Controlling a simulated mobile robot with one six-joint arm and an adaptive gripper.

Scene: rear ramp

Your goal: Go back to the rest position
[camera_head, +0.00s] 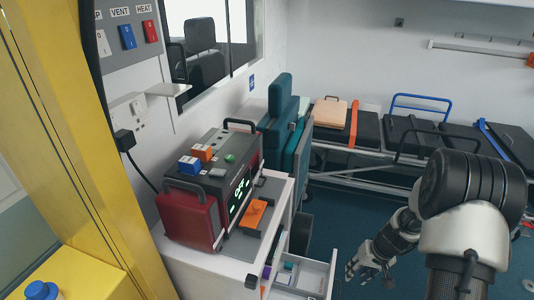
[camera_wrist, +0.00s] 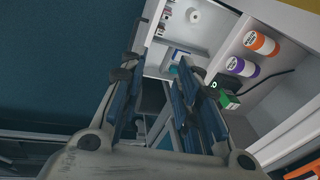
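My gripper (camera_head: 357,274) hangs low at the lower right of the head view, beside the open white drawer (camera_head: 310,278) and apart from it as far as I can see. In the wrist view my gripper (camera_wrist: 157,68) shows two dark finger pads with a clear gap between them. It is open, and I see nothing held in it. Beyond the fingers lies an open white compartment (camera_wrist: 205,48) with small items. My arm reaches down from the right side of the head view.
A red and black monitor (camera_head: 190,215) stands on the white cabinet. Orange (camera_wrist: 262,43) and purple (camera_wrist: 242,66) labelled bottles lie in the wrist view's white unit. A stretcher (camera_head: 375,140) runs along the back wall. The blue floor (camera_head: 350,208) between is clear.

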